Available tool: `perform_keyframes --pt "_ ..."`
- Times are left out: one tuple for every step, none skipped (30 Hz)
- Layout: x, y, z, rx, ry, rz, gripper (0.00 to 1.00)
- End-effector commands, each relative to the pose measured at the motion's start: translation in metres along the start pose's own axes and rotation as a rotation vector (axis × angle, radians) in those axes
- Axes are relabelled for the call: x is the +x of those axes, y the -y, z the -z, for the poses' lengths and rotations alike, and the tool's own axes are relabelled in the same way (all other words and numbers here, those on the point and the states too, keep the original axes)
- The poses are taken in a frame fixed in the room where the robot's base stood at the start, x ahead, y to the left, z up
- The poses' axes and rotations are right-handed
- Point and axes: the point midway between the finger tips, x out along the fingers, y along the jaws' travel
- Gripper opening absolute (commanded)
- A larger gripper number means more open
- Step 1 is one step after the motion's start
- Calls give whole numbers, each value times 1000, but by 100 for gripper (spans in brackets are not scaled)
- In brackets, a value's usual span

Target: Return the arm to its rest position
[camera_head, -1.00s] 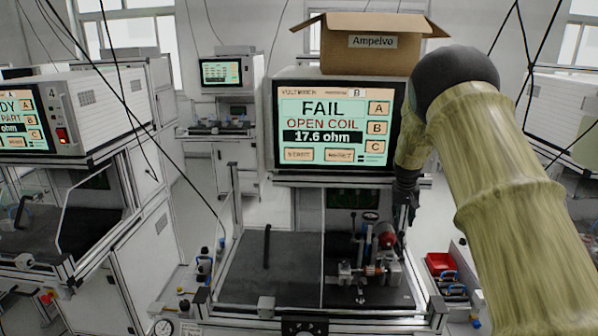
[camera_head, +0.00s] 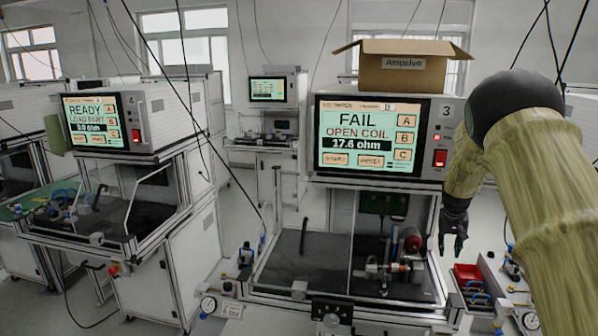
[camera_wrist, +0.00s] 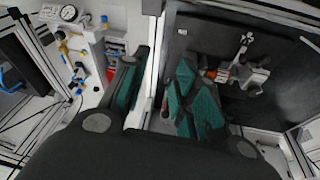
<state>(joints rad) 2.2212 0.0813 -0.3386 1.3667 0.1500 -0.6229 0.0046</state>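My arm, sleeved in pale green with a dark round joint, fills the right side of the head view. My gripper (camera_head: 452,246) hangs pointing down at the right front of the tester, beside the bay opening. In the wrist view its green-padded fingers (camera_wrist: 158,100) are apart with nothing between them. The tester (camera_head: 372,135) shows "FAIL, OPEN COIL, 17.6 ohm". Below it, a clamp fixture (camera_head: 388,270) with a red round part (camera_head: 412,243) sits in the right half of the bay. The fixture also shows in the wrist view (camera_wrist: 240,70), apart from the fingers.
A cardboard box (camera_head: 405,68) stands on the tester. A red bin (camera_head: 468,274) and small tools lie at the right of the bay. A second tester (camera_head: 100,122) at left reads "READY". The bay's left dark mat (camera_head: 300,262) is mostly clear. Cables hang from above.

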Motion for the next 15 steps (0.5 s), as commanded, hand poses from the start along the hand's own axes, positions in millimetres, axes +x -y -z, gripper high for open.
perform_keyframes --pt "10 5 -7 -6 5 0 29" --pt "14 7 -10 -9 6 0 29" --pt "20 10 -14 -13 8 0 29" --pt "24 12 -18 -16 8 0 29" --pt "29 14 -22 -18 10 0 29" --pt "36 15 -28 -21 14 -1 29" --pt "41 16 -32 -23 14 -1 29" --pt "46 16 -37 -25 16 -2 29" --pt "54 17 -44 -28 20 -3 29" --pt "59 17 -49 -30 20 -4 29" --pt "65 18 -56 -32 22 -4 29" --pt "73 18 -64 -36 25 -5 29" --pt "80 20 -71 -39 27 -5 29" --pt "88 21 -78 -42 31 -6 29" --pt "100 23 -90 -48 36 -7 29"
